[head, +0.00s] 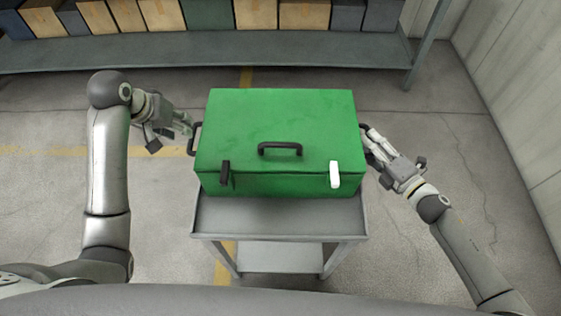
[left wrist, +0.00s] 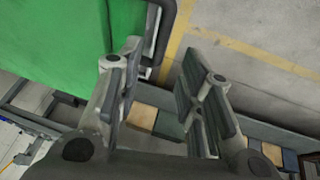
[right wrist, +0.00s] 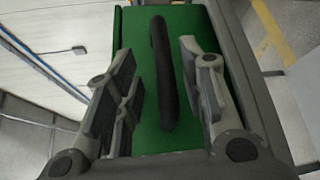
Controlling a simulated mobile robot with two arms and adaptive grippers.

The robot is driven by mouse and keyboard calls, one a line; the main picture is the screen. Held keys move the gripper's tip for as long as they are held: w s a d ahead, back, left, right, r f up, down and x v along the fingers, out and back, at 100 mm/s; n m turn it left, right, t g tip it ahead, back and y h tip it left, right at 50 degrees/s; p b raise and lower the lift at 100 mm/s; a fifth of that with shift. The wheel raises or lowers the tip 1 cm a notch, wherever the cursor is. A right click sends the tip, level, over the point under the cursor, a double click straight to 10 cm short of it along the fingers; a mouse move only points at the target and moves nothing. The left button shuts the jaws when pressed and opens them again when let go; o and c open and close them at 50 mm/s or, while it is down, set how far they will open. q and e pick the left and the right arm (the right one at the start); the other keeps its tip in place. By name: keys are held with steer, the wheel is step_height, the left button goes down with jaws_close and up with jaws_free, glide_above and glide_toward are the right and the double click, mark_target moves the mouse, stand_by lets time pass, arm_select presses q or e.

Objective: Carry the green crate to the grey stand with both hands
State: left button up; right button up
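The green crate (head: 280,115) sits level on a grey metal stand (head: 280,215) with a raised rim and a lower shelf. It has a dark front handle, one black latch and one white latch. My left gripper (head: 186,128) is open and empty beside the crate's left side handle (head: 194,139). In the left wrist view, that handle (left wrist: 166,28) lies beyond the left finger, not between the fingers. My right gripper (head: 370,146) is at the right side. In the right wrist view, its open fingers (right wrist: 165,85) have the right side handle (right wrist: 161,75) between them, without visible grip.
A long grey shelf (head: 200,52) with several boxes stands across the back. A pale wall (head: 520,80) rises at the right. The floor to either side of the stand is clear, with worn yellow lines.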

steer(key=shift+d, duration=0.1)
arm_select(q)
steer(key=v, duration=0.4)
arm_select(e)
steer(key=v, duration=1.2)
arm_select(q)
steer(key=shift+f, duration=0.1)
